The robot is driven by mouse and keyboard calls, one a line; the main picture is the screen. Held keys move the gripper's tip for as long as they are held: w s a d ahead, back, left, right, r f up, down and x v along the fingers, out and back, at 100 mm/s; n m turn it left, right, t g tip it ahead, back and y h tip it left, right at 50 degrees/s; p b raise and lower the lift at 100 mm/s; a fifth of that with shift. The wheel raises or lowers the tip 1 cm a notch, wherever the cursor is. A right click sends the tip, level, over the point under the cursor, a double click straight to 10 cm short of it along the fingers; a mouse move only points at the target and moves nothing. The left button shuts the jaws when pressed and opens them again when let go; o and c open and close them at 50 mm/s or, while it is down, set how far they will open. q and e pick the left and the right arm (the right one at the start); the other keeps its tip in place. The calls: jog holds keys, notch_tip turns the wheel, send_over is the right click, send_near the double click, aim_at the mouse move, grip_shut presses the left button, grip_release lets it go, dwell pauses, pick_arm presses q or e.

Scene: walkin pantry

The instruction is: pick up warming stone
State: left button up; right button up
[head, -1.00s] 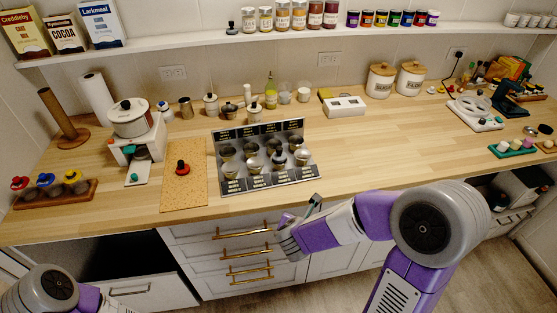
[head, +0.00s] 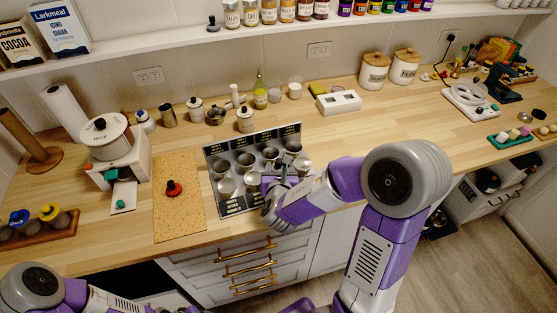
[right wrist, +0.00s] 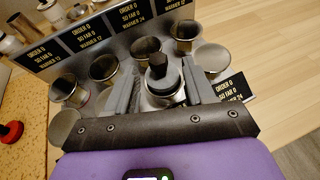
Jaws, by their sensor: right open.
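A dark-knobbed piece (right wrist: 157,72), which I take to be the warming stone, stands upright in a metal cup of the labelled rack in the right wrist view. My right gripper (right wrist: 160,78) is open, with one grey finger on each side of it. I cannot tell whether the fingers touch it. In the head view my right gripper (head: 283,172) is over the front of the rack (head: 238,208), and the knob is hard to make out behind it. My left arm shows at the lower left; its gripper is out of the picture.
Several metal cups (right wrist: 104,69) stand close around the fingers. A cork board (head: 178,215) with a red-knobbed piece (head: 173,188) lies left of the rack. A white dispenser (head: 112,150) stands further left.

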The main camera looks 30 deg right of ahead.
aim_at(279, 160)
jog(key=shift+w+d+f, duration=0.15)
jog(key=shift+w, duration=0.15)
jog(key=x, duration=0.5)
jog(key=shift+w, duration=0.15)
jog(key=shift+r, duration=0.25)
jog(key=shift+c, duration=0.3)
grip_shut()
